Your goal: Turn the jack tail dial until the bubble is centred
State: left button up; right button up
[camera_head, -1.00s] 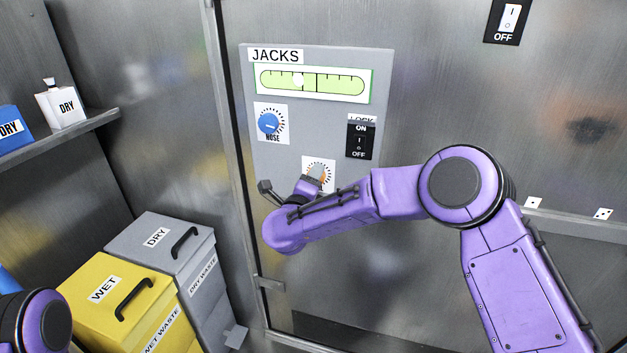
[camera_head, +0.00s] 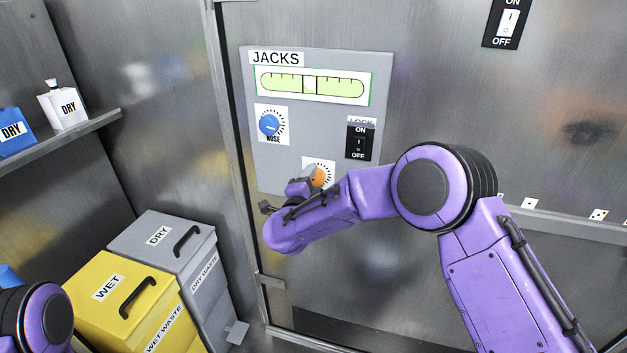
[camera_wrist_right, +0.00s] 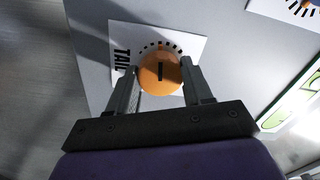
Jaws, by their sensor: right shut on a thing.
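My right gripper (camera_wrist_right: 160,72) is shut on the dial, one finger on each side. In the head view, the dial (camera_head: 319,175) is partly hidden behind the right gripper (camera_head: 308,184). The green level (camera_head: 280,82) is at the top of the jacks panel. Its pale bubble (camera_head: 309,85) lies between the two centre lines. My left gripper is not in view; only part of the left arm shows.
The blue nose dial (camera_head: 269,124) and black lock switch (camera_head: 360,142), labelled ON and OFF, are above the tail dial on the grey panel (camera_head: 318,127). Yellow wet (camera_head: 92,318) and grey dry (camera_head: 136,258) waste bins stand lower left.

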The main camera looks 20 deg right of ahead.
jog(key=shift+f, duration=0.15)
jog(key=o, duration=1)
jog(key=shift+o, duration=0.2)
jog(key=b+v, duration=0.2)
jog(key=v, duration=0.8)
jog(key=shift+s+a+b, duration=0.25)
jog(key=shift+b, duration=0.15)
